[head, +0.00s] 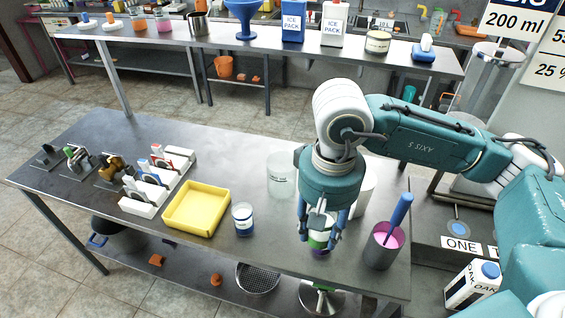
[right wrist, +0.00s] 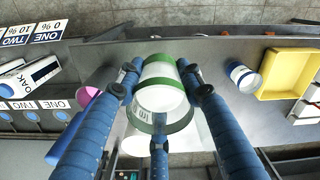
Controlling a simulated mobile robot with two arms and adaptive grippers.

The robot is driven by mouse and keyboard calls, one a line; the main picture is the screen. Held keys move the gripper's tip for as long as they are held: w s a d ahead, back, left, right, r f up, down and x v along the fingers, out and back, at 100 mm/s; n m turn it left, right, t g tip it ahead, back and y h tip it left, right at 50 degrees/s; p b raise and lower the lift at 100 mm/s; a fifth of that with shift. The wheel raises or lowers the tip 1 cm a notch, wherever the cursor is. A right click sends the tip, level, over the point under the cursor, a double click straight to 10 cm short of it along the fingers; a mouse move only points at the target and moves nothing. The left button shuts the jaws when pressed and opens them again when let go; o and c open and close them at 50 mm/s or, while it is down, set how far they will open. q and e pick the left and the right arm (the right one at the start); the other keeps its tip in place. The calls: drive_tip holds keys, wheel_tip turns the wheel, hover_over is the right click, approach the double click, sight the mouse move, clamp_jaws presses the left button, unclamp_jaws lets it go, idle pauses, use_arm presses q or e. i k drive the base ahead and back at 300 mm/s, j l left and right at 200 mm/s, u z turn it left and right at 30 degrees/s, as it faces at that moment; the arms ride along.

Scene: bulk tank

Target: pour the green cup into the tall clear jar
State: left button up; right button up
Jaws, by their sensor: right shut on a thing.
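The green cup (head: 319,238), white with green bands, is between the fingers of my right gripper (head: 319,228), low over the front of the steel table. In the right wrist view, the fingers of the right gripper (right wrist: 160,90) close on both sides of the cup (right wrist: 160,70). Its contents and exact tilt are unclear. The tall clear jar (head: 281,176) stands on the table behind and left of the cup, partly hidden by my right arm. My left gripper is not in view.
A metal beaker (head: 380,252) with pink contents and a blue-handled tool stands right of the gripper. A blue-and-white jar (head: 243,219) and a yellow tray (head: 222,210) are to the left. A white container (head: 367,187) is behind my gripper.

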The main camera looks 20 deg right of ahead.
sight(281, 173)
drive_tip(key=i+j+z, duration=0.35)
drive_tip(key=j, duration=0.2)
drive_tip(key=i+j+z, duration=0.15)
drive_tip(key=j, duration=0.2)
drive_tip(key=i+j+z, duration=0.2)
drive_tip(key=j+z, duration=0.15)
drive_tip(key=j, duration=0.3)
drive_tip(key=i+j+z, duration=0.2)
drive_tip(key=j, duration=0.2)
